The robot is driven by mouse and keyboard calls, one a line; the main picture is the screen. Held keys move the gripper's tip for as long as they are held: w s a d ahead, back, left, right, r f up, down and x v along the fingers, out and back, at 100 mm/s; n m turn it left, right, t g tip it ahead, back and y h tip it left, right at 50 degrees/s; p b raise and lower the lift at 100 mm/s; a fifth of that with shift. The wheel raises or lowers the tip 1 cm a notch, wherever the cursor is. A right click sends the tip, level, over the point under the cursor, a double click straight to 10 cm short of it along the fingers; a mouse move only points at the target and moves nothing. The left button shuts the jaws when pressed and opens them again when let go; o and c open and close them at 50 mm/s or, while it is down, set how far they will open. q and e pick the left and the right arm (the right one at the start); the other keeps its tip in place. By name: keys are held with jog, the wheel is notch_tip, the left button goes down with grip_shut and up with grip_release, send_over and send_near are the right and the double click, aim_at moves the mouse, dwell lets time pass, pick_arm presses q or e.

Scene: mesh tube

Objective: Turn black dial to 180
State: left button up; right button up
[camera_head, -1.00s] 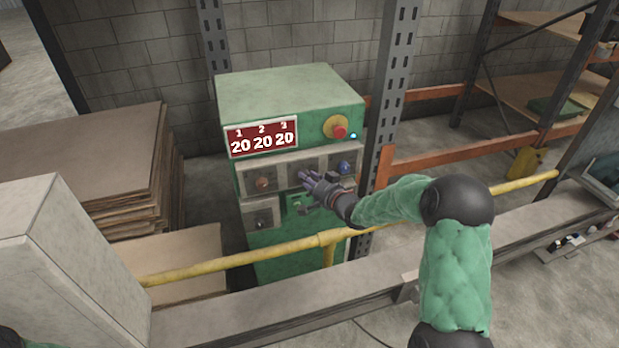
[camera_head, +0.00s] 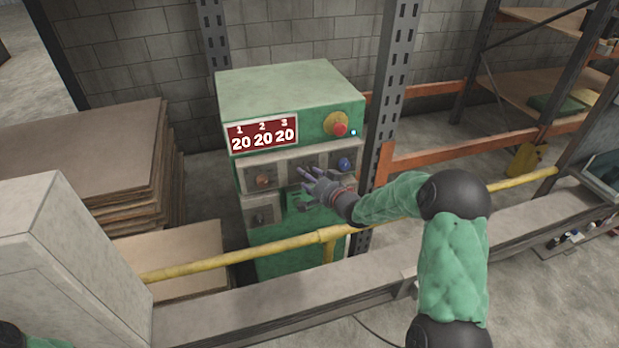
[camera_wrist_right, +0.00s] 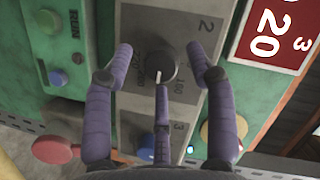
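The green control box (camera_head: 290,88) has a red display (camera_head: 262,135) reading 20 under each of 1, 2 and 3. My right gripper (camera_head: 312,180) is at the middle of its dial row and mostly hides the black dial in the head view. In the right wrist view the black dial (camera_wrist_right: 152,66) carries a white pointer line and sits beside the label 2. The purple fingers of my right gripper (camera_wrist_right: 160,74) are spread around it, with gaps at both sides. The lower finger's tip is near the pointer; contact is unclear. My left gripper is out of view.
An orange dial (camera_head: 263,181) is left of the black dial and a blue dial (camera_head: 344,164) right. A red button (camera_head: 339,129) sits above on yellow. A yellow rail (camera_head: 240,257) runs below my right forearm. Stacked boards (camera_head: 80,150) stand left, a grey rack post (camera_head: 390,100) right.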

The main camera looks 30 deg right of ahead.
jog(key=s+r, duration=0.2)
jog(key=s, duration=0.9)
jog(key=shift+s+d, duration=0.4)
jog(key=shift+d, duration=0.05)
